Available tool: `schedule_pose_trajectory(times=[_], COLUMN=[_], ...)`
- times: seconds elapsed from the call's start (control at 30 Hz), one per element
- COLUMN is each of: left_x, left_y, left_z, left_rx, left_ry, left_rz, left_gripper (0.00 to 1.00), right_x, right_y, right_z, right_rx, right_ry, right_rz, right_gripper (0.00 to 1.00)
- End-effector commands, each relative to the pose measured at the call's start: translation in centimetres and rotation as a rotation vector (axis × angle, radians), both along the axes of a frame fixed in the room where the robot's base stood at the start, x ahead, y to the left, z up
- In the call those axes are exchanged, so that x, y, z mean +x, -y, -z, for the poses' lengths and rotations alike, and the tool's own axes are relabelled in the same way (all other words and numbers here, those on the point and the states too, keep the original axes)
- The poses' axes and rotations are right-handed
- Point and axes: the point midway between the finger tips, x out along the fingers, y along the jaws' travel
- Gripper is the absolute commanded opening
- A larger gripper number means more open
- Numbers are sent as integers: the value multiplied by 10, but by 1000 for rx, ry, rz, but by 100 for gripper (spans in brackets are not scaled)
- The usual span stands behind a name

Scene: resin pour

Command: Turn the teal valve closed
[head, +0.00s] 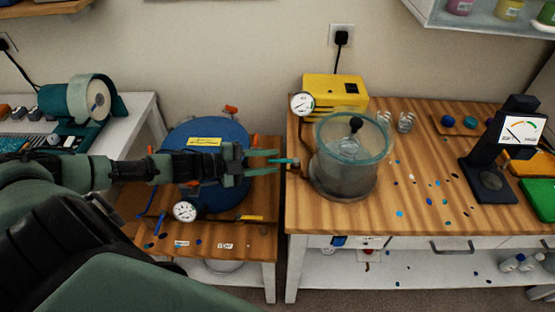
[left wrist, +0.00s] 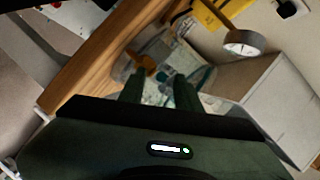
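The small teal valve (head: 285,161) sticks out to the left from a brass fitting on the side of the glass chamber (head: 345,175). My left gripper (head: 270,163) reaches in from the left, over the blue tank. Its two fingers are apart, and the valve's handle end lies at or between the fingertips; I cannot tell whether they touch it. In the left wrist view the two dark green fingers (left wrist: 158,88) are spread, with the blurred chamber area beyond them. The valve is not clear there. My right gripper is not in view.
The blue tank (head: 207,140) with orange clamps and a gauge (head: 185,211) stands under my left arm. A yellow pump (head: 337,93) with a gauge (head: 302,104) is behind the chamber. A dark gauge stand (head: 490,165) is at the right. A gap separates the two benches.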

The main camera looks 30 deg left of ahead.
Motion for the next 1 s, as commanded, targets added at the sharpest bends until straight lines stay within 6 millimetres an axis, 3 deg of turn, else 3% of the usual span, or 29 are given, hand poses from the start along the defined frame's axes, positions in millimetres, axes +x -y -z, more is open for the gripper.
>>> schedule_pose_trajectory(times=[0.2, 0.6, 0.73, 1.0], left_x=[16, 20, 20, 20], left_y=[13, 17, 17, 17], left_z=[4, 6, 6, 6], left_rx=[-2, 1, 1, 1], left_ry=[1, -1, -1, -1], left_rz=[-1, 0, 0, 0], left_gripper=[33, 33, 0, 0], right_x=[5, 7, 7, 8], right_y=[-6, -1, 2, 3], right_z=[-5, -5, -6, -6], right_rx=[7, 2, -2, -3], right_ry=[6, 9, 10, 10], right_rz=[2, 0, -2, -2], right_gripper=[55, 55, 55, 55])
